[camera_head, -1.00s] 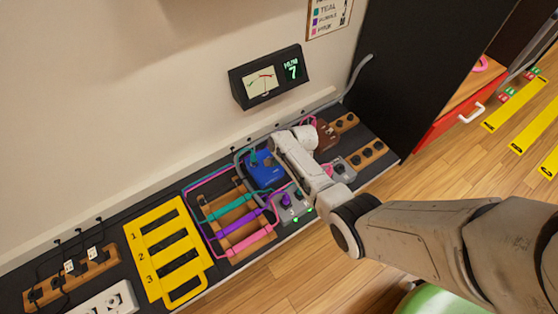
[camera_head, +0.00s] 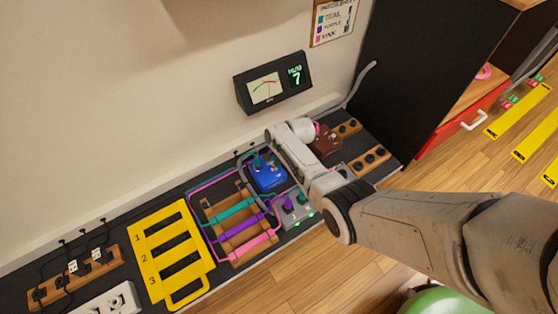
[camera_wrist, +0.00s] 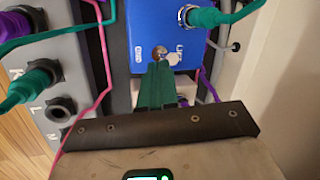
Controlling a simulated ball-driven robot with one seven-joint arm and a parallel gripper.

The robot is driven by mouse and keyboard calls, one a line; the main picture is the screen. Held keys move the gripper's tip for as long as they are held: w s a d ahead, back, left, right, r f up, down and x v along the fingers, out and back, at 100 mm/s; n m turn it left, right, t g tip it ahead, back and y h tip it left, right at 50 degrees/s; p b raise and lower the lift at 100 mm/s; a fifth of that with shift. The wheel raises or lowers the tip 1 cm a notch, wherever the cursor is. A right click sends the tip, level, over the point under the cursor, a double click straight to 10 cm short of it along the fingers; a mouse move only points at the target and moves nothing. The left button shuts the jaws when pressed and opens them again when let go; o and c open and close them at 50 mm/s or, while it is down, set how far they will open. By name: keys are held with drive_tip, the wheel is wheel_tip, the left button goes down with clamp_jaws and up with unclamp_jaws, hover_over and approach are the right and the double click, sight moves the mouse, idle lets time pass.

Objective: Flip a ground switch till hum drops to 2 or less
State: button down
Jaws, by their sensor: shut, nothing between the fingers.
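The hum meter (camera_head: 273,83) on the wall has a needle dial and a green display reading 7. A blue box (camera_head: 267,173) with teal plugs stands on the dark shelf; it also shows in the wrist view (camera_wrist: 150,22). Its face carries a small metal ground switch (camera_wrist: 161,53), with "GND" on one side and what looks like "LIFT" on the other. My gripper (camera_wrist: 157,70) is shut and empty, its green fingertips just at the switch; I cannot tell whether they touch. The fingertips partly hide the switch and its lever. My arm hides the gripper in the head view.
A grey box (camera_head: 294,208) with a purple plug and green lights stands beside the blue one. A brown box (camera_head: 325,140) stands behind my arm. Teal, purple and pink cables cross a wooden rack (camera_head: 239,222). A yellow numbered frame (camera_head: 168,246) lies left.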

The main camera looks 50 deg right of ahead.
drive_tip(key=w+p+v, duration=0.1)
drive_tip(key=p+v, duration=0.8)
drive_tip(key=p, duration=0.1)
drive_tip(key=shift+w+d+r, duration=0.2)
drive_tip(key=shift+d+r, duration=0.05)
drive_tip(key=shift+r, duration=0.35)
idle(0.4)
drive_tip(key=s+a+r+n+g, duration=0.2)
drive_tip(key=s+a+r+n, duration=0.3)
drive_tip(key=s+a+n, duration=0.6)
drive_tip(key=s+a+r+n+h, duration=0.1)
drive_tip(key=s+a+r+n, duration=0.2)
drive_tip(key=s+r, duration=0.4)
drive_tip(key=s+a+r+n, duration=0.3)
drive_tip(key=s+r+n, duration=0.15)
drive_tip(key=s, duration=0.35)
wheel_tip(320, 180, up, 21)
drive_tip(key=p, duration=2)
drive_tip(key=shift+s+d+r+p, duration=0.2)
drive_tip(key=shift+s+p, duration=0.15)
drive_tip(key=shift+s, duration=0.15)
drive_tip(key=shift+m, duration=0.25)
